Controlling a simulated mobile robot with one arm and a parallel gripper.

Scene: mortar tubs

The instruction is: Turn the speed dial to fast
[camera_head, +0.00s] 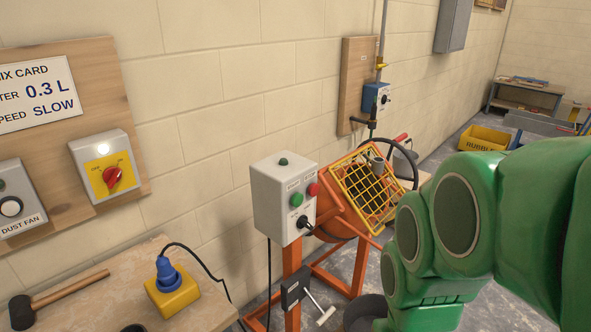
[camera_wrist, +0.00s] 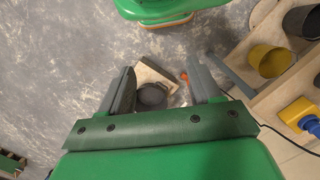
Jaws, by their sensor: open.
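A grey control box (camera_head: 283,196) stands on an orange post in the head view. A small black knob (camera_head: 305,222) on its front is probably the speed dial; its setting is too small to read. The same face has a green button (camera_head: 296,200) and a red button (camera_head: 313,189). My gripper (camera_wrist: 163,82) is open and empty in the wrist view, pointing down over the grey floor. My green arm fills the right of the head view, to the right of the box and apart from it. The dial does not clearly show in the wrist view.
The wall card (camera_head: 40,95) reads 0.3 L and SPEED SLOW. An orange mixer with a yellow grid guard (camera_head: 368,189) stands behind the box. A wooden bench (camera_head: 95,300) holds a mallet (camera_head: 50,298) and a yellow socket block (camera_head: 172,292). A black bucket (camera_wrist: 152,95) lies below my fingers.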

